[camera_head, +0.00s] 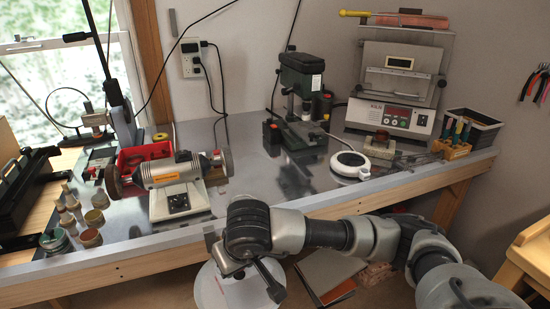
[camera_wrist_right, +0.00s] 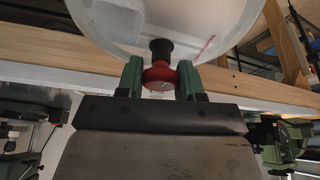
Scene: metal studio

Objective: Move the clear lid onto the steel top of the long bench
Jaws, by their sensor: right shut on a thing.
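The clear lid (camera_head: 213,288) is a round, see-through disc. It is in front of the long bench, lower than its front edge, at the bottom of the head view. In the right wrist view the lid (camera_wrist_right: 110,22) fills the top middle, with a red and black knob (camera_wrist_right: 160,72) between the green fingertips. My right gripper (camera_wrist_right: 160,80) is shut on that knob. In the head view my right gripper (camera_head: 262,282) partly covers the lid. The long bench has a shiny steel top (camera_head: 262,180) with a pale front edge. My left gripper is not in view.
A bench polisher (camera_head: 177,184), red bin (camera_head: 140,158) and small pots (camera_head: 91,237) stand on the left. A green drill press (camera_head: 300,90), white round plate (camera_head: 348,164) and kiln (camera_head: 395,117) stand towards the right. Steel between polisher and round plate is bare.

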